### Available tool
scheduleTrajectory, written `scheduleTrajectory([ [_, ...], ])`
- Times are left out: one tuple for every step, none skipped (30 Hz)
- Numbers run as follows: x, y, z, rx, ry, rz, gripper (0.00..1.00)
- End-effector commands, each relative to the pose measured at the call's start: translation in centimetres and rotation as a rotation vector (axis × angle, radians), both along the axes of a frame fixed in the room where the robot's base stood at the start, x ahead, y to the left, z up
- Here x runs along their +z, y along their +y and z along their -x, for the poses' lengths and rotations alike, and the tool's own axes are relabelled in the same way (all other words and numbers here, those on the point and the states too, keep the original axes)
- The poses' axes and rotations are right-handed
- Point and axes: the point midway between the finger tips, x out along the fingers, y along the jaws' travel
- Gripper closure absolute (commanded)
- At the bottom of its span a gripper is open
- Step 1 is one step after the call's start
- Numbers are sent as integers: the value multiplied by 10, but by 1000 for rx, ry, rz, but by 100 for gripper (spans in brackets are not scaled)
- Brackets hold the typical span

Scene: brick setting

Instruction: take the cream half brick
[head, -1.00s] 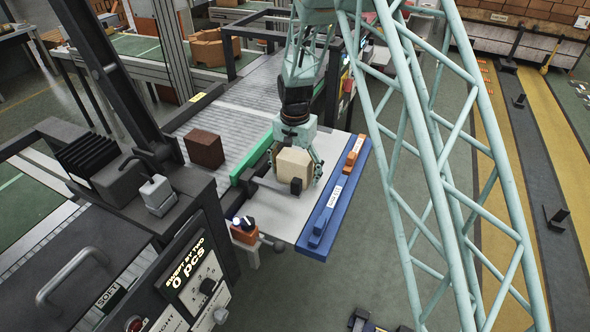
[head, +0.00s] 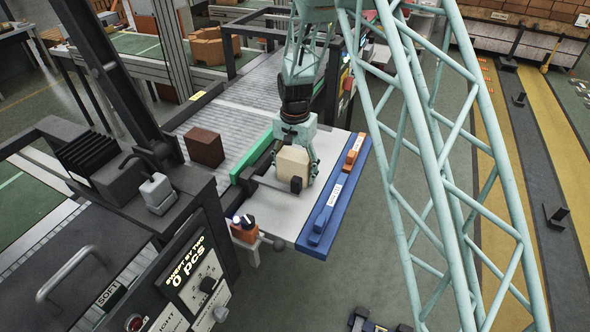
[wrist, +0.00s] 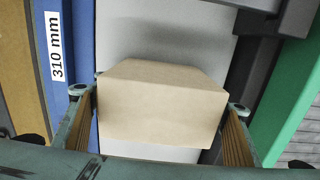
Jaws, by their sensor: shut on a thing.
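The cream half brick (head: 292,164) is between the fingers of my gripper (head: 298,165) over the pale plate (head: 268,208) in the head view. In the wrist view the cream brick (wrist: 162,105) fills the space between the two fingers, and my gripper (wrist: 168,115) is shut on it. A shadow on the plate shows beyond the brick in the wrist view. I cannot tell how far above the plate its underside is.
A blue rail (head: 336,205) with a blue and an orange block edges the plate on the right. A green bar (head: 250,160) edges it on the left. A dark red-brown brick (head: 205,147) stands on the roller conveyor (head: 235,125). A dark stop (head: 296,184) is close in front of the cream brick.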

Motion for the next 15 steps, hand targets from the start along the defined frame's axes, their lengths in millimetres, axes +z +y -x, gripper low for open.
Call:
scheduleTrajectory([
  [1,0,0,0,-1,-1,55],
  [1,0,0,0,-1,-1,55],
  [2,0,0,0,-1,-1,55],
  [3,0,-1,0,-1,-1,55],
  [4,0,-1,0,-1,-1,55],
  [6,0,-1,0,-1,-1,55],
  [8,0,-1,0,-1,-1,55],
  [10,0,-1,0,-2,0,55],
  [12,0,-1,0,-2,0,55],
  [15,0,-1,0,-1,-1,55],
  [18,0,-1,0,-1,-1,55],
  [22,0,-1,0,-1,-1,55],
  [26,0,-1,0,-1,-1,55],
  [29,0,-1,0,-2,0,55],
  [35,0,-1,0,-3,-1,55],
])
